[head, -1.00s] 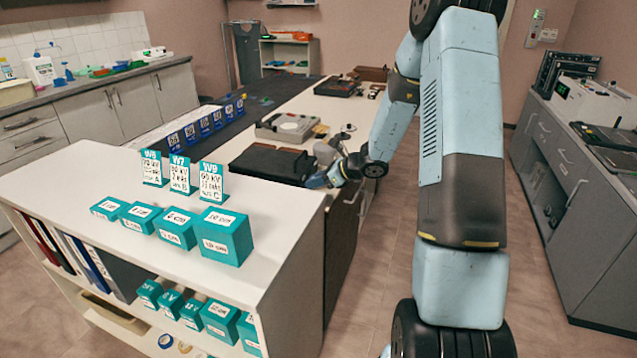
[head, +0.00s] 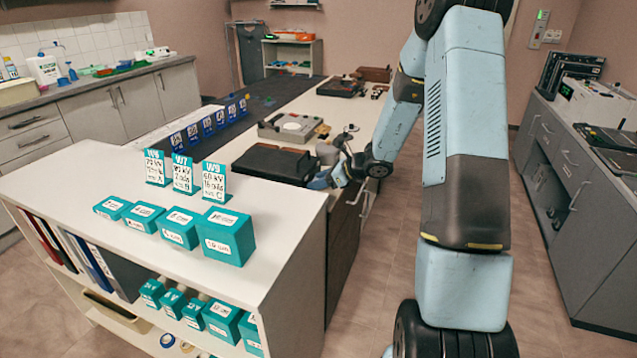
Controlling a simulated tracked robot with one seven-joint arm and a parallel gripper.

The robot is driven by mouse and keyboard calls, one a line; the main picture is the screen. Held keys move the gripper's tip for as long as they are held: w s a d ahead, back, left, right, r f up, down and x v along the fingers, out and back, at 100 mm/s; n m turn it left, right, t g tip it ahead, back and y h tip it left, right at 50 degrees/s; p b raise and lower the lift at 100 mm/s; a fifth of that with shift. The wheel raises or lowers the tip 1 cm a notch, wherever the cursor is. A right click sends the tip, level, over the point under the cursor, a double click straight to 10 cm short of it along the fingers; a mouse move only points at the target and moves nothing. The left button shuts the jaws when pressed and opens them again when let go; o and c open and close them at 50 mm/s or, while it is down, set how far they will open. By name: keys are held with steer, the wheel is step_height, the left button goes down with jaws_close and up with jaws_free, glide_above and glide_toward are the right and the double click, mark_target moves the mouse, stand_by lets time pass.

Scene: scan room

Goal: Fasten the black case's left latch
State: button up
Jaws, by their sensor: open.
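The black case (head: 272,163) lies flat and closed-looking on the long bench, just beyond the white shelf unit. Its latches are too small and dark to make out, so I cannot tell how the left one stands. My gripper (head: 328,158) is at the right end of the case, close beside it at about lid height. It is open, and nothing shows between the fingers. My wrist hides part of the case's right end, and I cannot tell whether the fingers touch it.
The white shelf unit (head: 120,225) stands in front, bearing teal boxes (head: 225,236) and teal label cards (head: 183,175). A grey device (head: 290,128) lies behind the case, with blue cards (head: 208,126) to its left. The floor (head: 385,265) right of the bench is clear up to grey cabinets (head: 585,200).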

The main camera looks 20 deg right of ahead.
steer(key=v, duration=1.3)
